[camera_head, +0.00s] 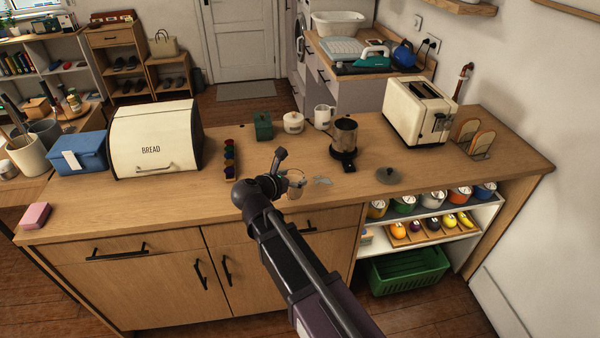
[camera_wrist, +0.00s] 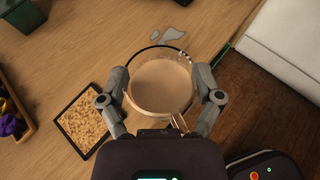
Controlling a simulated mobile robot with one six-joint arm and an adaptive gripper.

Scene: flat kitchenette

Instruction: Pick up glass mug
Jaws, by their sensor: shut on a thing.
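The glass mug (camera_wrist: 160,88) is clear with a pale tan inside in the wrist view, and its handle points toward the bottom right. My gripper (camera_wrist: 161,76) has one finger on each side of the mug and is shut on it. In the head view, the glass mug (camera_head: 297,184) shows just right of my gripper (camera_head: 276,180), near the counter's front edge. My arm hides part of it. I cannot tell whether its base touches the counter.
A clear puddle-like patch (camera_head: 322,181) lies beside the mug. A black-framed tray of granules (camera_wrist: 86,120) is left of it in the wrist view.

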